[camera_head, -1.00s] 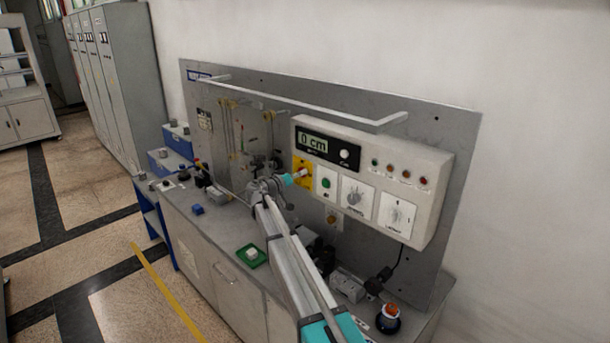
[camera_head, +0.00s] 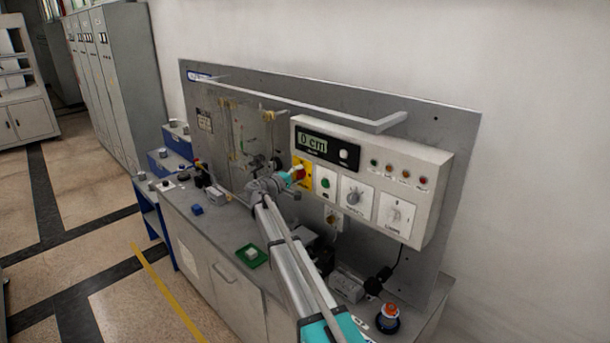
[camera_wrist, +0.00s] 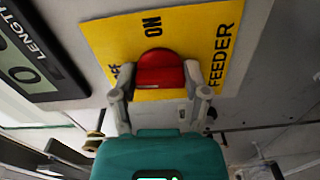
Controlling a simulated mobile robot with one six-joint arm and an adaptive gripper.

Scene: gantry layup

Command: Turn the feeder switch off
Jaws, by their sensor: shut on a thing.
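The feeder switch is a red knob (camera_wrist: 160,70) on a yellow plate (camera_wrist: 108,38) with the words "FEEDER", "ON" and a partly hidden "OFF". The yellow plate (camera_head: 302,168) also shows in the head view, on the left end of the white control box (camera_head: 425,165). My gripper (camera_wrist: 160,92) is at the knob, with one finger on each side of it, and is shut on it. In the head view my gripper (camera_head: 296,174) reaches the plate from the left and hides part of it.
A display (camera_head: 326,147) reading "0 cm" sits beside the plate. A green button (camera_head: 327,184) and two dials are to the right. A bent rail (camera_head: 300,103) runs above the box. A green tray (camera_head: 252,257) lies on the bench.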

